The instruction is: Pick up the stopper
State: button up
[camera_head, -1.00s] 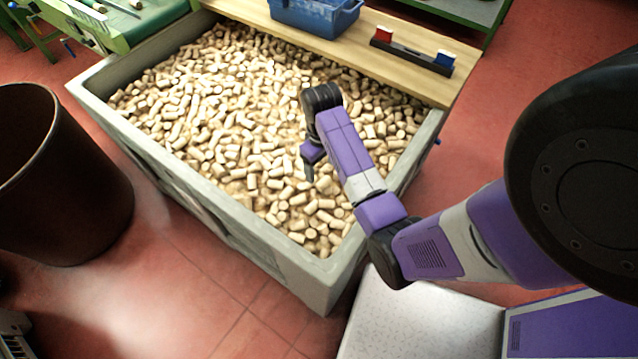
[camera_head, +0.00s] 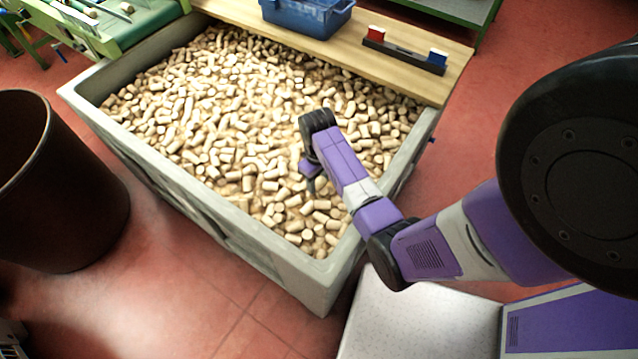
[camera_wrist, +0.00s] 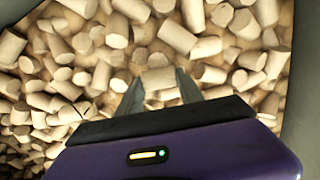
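A bin (camera_head: 205,212) in the head view is full of pale tan cork stoppers (camera_head: 215,110). My gripper (camera_head: 310,187) points down over the stoppers in the near right part of the bin; its fingertips are small and partly hidden there. In the wrist view my gripper (camera_wrist: 160,76) is open, with its two grey fingers apart. One stopper (camera_wrist: 159,79) lies crosswise between the fingertips, among others in the pile. I cannot tell whether the fingers touch it.
A wooden board (camera_head: 400,62) spans the bin's far edge, bearing a blue crate (camera_head: 308,18) and a dark rack (camera_head: 404,52) with red and blue blocks. A brown barrel (camera_head: 60,190) stands left. A green conveyor (camera_head: 125,32) is at the far left. The bin's grey walls surround the pile.

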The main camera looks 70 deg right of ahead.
aim_at(318, 181)
jog(key=c, duration=0.6)
jog(key=shift+s+r+p, duration=0.1)
jog(key=shift+r+p, duration=3)
jog(key=shift+r, duration=6.9)
